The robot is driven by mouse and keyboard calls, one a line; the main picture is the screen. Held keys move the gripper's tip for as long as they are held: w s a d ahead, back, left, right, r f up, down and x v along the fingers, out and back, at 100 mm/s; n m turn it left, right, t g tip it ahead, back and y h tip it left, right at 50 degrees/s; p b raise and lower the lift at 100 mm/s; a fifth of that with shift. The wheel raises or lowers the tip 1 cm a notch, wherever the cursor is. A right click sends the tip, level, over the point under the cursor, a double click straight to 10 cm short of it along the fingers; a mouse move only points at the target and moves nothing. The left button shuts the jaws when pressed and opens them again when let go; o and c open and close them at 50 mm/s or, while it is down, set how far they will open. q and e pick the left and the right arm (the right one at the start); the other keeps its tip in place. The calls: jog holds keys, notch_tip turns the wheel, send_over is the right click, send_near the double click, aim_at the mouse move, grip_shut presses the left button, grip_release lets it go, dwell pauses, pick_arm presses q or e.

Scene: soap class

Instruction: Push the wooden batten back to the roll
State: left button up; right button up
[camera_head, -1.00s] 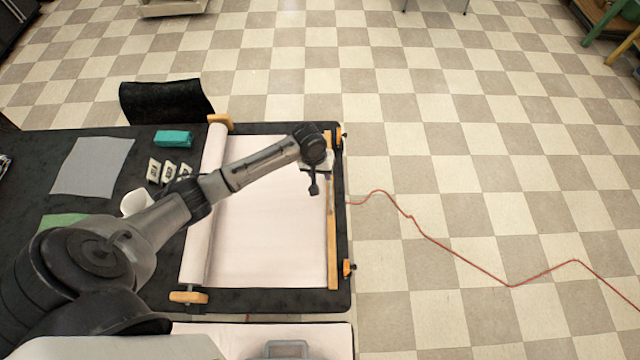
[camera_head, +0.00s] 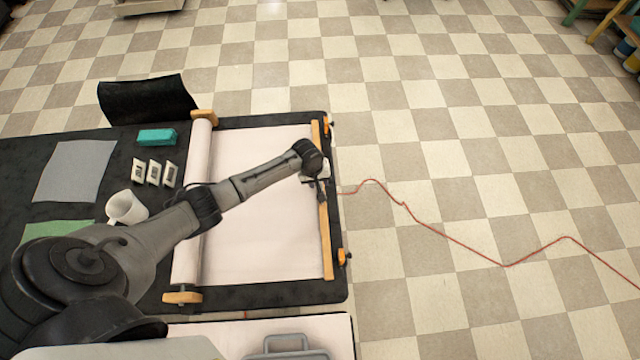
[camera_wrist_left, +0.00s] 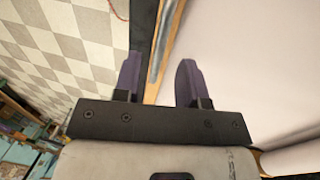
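The wooden batten (camera_head: 326,245) lies along the right edge of the white paper sheet (camera_head: 260,245), near the right end of the black table. The paper roll (camera_head: 187,235) lies across the table at the sheet's left edge, between wooden end pieces. My left gripper (camera_head: 321,190) is over the middle of the batten. In the left wrist view its two fingers (camera_wrist_left: 158,82) are apart, and the batten (camera_wrist_left: 157,62) runs through the gap between them. I cannot tell whether they touch it. The gripper hides part of the batten. My right gripper is not in view.
Orange clamps (camera_head: 343,257) sit at the table's right edge. A teal box (camera_head: 157,136), several small white packets (camera_head: 154,172), a white mug (camera_head: 126,208) and a grey sheet (camera_head: 75,170) lie left of the roll. A red cable (camera_head: 430,222) trails across the floor.

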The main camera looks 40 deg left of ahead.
pick_arm(q)
jog(key=shift+w+d+f, duration=0.1)
jog(key=shift+f, duration=0.55)
jog(key=shift+w+d+f, duration=0.1)
jog(key=shift+f, duration=0.5)
grip_shut()
